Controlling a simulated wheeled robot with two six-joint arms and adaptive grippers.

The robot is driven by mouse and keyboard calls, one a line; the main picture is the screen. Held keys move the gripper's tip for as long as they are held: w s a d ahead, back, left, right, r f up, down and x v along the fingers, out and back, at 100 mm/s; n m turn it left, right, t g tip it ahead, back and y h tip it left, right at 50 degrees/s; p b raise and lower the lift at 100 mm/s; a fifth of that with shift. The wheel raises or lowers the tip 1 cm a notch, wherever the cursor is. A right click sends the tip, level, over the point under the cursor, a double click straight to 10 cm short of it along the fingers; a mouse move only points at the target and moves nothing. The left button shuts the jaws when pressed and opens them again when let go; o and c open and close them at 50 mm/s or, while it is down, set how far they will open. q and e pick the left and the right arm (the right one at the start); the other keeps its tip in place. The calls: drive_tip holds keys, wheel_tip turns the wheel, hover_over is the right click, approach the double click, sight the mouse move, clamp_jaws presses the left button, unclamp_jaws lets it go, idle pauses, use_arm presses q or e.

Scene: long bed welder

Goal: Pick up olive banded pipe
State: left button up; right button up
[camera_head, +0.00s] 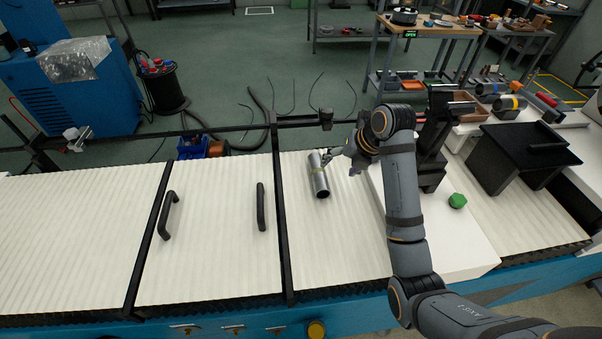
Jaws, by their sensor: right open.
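The olive banded pipe (318,178) is a short grey metal tube with an olive band around it. It lies on the white ribbed bed panel right of the middle black bar, with its dark open end toward me. My right gripper (328,157) is open at the pipe's far right side, near its upper end. Whether a finger touches the pipe is too small to tell. My right arm comes in from the lower right and bends down to the pipe. My left gripper does not show.
Two black handles (261,207) stand up from the panel on the left. A black rail (240,127) runs behind the bed. A green nut-like piece (458,201) sits on a white block (462,240) at right, near a black box (520,150). The panel in front of the pipe is clear.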

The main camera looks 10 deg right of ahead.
sight(322, 171)
drive_tip(key=w+a+f+n, duration=0.2)
drive_tip(key=shift+w+f, duration=0.3)
drive_tip(key=shift+w+a+f+p, duration=0.15)
drive_tip(key=shift+w+f+p, duration=0.05)
drive_tip(key=shift+f+p, duration=0.3)
drive_tip(key=x, duration=0.4)
drive_tip(key=shift+a+r+p, duration=0.1)
drive_tip(key=shift+a+p, duration=0.05)
drive_tip(key=shift+p, duration=0.25)
drive_tip(key=shift+w+f, duration=0.1)
drive_tip(key=shift+f, duration=0.15)
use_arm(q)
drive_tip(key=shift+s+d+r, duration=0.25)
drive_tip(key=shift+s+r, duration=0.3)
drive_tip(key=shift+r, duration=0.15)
use_arm(e)
drive_tip(key=shift+r, duration=0.1)
clamp_jaws()
